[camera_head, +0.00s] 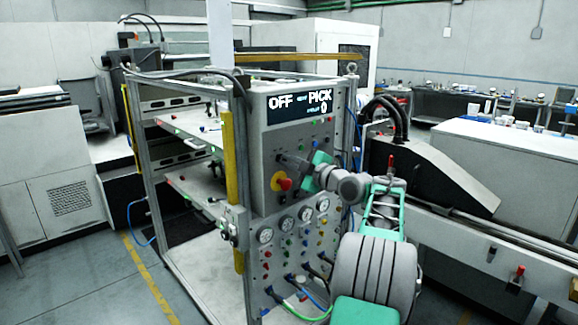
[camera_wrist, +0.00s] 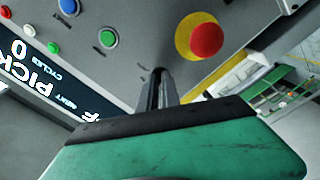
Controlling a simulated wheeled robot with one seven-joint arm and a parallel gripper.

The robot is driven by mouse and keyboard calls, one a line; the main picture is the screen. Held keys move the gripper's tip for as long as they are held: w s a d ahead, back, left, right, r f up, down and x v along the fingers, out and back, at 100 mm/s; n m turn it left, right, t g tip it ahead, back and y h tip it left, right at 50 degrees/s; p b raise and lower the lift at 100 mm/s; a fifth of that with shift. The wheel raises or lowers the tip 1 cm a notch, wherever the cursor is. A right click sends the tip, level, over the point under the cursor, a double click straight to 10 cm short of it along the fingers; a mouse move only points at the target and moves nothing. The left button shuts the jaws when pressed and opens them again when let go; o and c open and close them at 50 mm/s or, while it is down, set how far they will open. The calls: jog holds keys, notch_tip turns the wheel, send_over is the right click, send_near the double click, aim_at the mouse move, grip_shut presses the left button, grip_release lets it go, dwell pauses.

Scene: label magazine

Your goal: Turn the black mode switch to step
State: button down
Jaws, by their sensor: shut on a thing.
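My gripper (camera_wrist: 160,78) is at the grey control panel (camera_head: 257,152), its narrow dark fingers pointing at the panel face. In the head view my gripper (camera_head: 283,158) reaches the panel from the right, above the red stop button. The fingers are shut on the black mode switch, which they almost wholly hide; its pointing direction cannot be told. The display (camera_head: 300,103) reads OFF and PICK with a 0; it also shows, rotated, in the wrist view (camera_wrist: 32,88).
A red stop button on a yellow base (camera_head: 283,184) sits just below my gripper, and close to the fingers in the wrist view (camera_wrist: 206,40). Green (camera_wrist: 108,38) and blue (camera_wrist: 69,6) buttons are nearby. Gauges (camera_head: 286,224) line the lower panel.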

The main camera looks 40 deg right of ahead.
jog(key=m+b, duration=0.1)
jog(key=m, duration=0.2)
jog(key=shift+f+m, duration=0.1)
jog(key=shift+m, duration=0.2)
jog(key=m, duration=0.3)
jog(key=shift+m, duration=0.3)
jog(key=m+p, duration=0.1)
jog(key=m, duration=0.3)
jog(key=shift+m+p, duration=0.85)
jog(key=shift+m, duration=1.25)
jog(key=c, duration=1.6)
grip_release()
jog(key=shift+o, duration=0.2)
jog(key=shift+s, duration=0.15)
